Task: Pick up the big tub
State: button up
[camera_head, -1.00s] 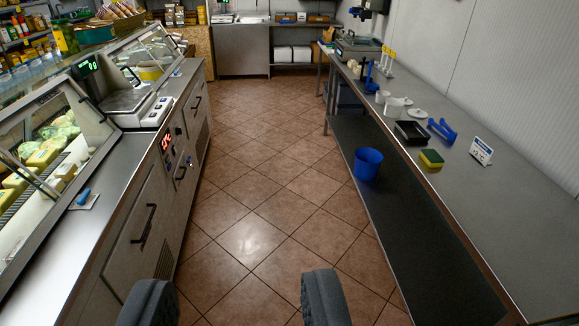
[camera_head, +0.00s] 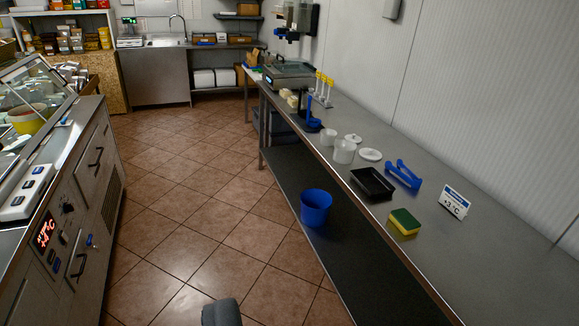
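Two white tubs stand on the steel worktop at the right. The larger one (camera_head: 344,151) stands in front and to the right of the smaller one (camera_head: 328,137). A white lid (camera_head: 370,154) lies on the worktop to the right of the larger tub, and a second lid (camera_head: 353,138) lies behind it. Only one dark finger of my gripper (camera_head: 221,313) shows at the bottom edge; the other finger is not visible. My gripper is well short of the tubs, out over the aisle, and touches nothing I can see.
A black tray (camera_head: 373,184), blue handled tool (camera_head: 403,174), sponge (camera_head: 405,222) and price sign (camera_head: 454,202) lie near the tubs. A scale (camera_head: 289,76) stands farther back. A blue bucket (camera_head: 316,207) sits on the lower shelf. The tiled aisle (camera_head: 190,200) is clear; a display counter (camera_head: 85,190) borders it left.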

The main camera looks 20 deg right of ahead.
aim_at(344, 152)
jog(key=z, duration=0.2)
jog(key=i, duration=1.3)
jog(key=z, duration=0.6)
jog(key=i, duration=1.45)
jog(key=z, duration=0.3)
